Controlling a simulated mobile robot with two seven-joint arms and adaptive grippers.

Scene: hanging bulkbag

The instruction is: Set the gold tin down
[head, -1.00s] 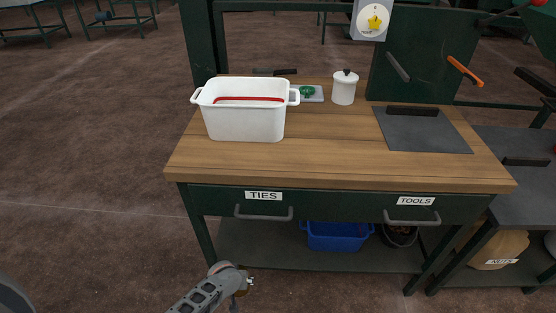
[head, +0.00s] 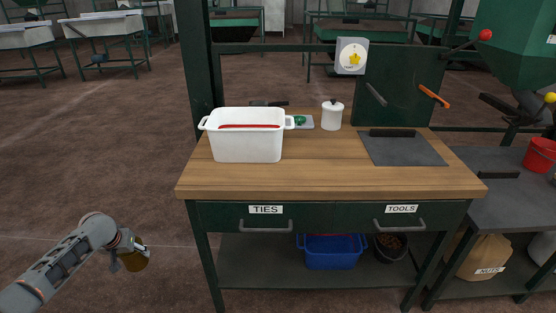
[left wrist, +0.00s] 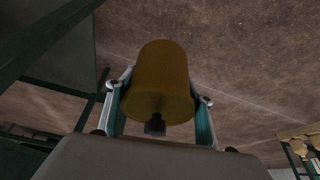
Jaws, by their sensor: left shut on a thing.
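The gold tin (head: 134,259) is in my left gripper (head: 121,255), low at the left in the head view. The gripper is shut on it, in the air over the brown floor and left of the bench. In the left wrist view the tin (left wrist: 158,80) sits between the two fingers of the gripper (left wrist: 160,108). The tin is apart from the bench. My right gripper is not in view.
The wooden bench top (head: 330,175) carries a white bin (head: 247,146), a white lidded jar (head: 332,116) and a dark plate (head: 403,149). Its front middle is bare. Drawers below are labelled TIES and TOOLS. A blue crate (head: 333,256) and a dark bucket (head: 390,246) stand on the lower shelf.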

